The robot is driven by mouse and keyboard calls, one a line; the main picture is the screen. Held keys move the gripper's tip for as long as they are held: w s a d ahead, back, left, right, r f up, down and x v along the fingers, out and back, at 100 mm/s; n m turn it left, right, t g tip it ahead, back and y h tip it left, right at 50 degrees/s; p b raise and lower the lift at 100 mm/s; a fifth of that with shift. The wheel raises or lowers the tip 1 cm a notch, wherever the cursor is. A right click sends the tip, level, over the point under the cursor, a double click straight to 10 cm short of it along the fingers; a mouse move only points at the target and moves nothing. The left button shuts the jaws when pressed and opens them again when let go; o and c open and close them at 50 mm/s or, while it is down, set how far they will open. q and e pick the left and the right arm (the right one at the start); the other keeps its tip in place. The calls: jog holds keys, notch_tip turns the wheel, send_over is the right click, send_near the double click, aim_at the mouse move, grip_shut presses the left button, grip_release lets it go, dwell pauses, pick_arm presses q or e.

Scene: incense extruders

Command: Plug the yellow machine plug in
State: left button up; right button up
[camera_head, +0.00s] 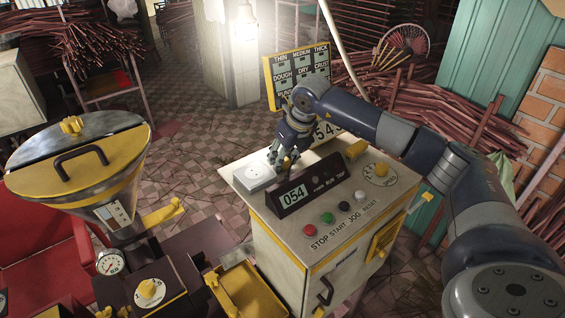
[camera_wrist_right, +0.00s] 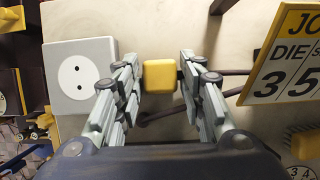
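The yellow plug (camera_wrist_right: 159,75) shows in the right wrist view as a rounded yellow block between the fingers of my right gripper (camera_wrist_right: 161,72). My left gripper is not in view.
The cabinet top (camera_head: 318,235) carries a tilted 054 display (camera_head: 309,183) and several buttons in front. A yellow-framed sign (camera_head: 300,78) stands behind. Dark cables (camera_wrist_right: 236,72) run right of the plug. A hopper machine (camera_head: 80,170) stands at the left.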

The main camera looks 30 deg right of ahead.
jog(key=c, duration=0.4)
notch_tip(320, 180, up, 10)
jog(key=b, duration=0.3)
jog(key=shift+f, duration=0.1)
dwell(0.4)
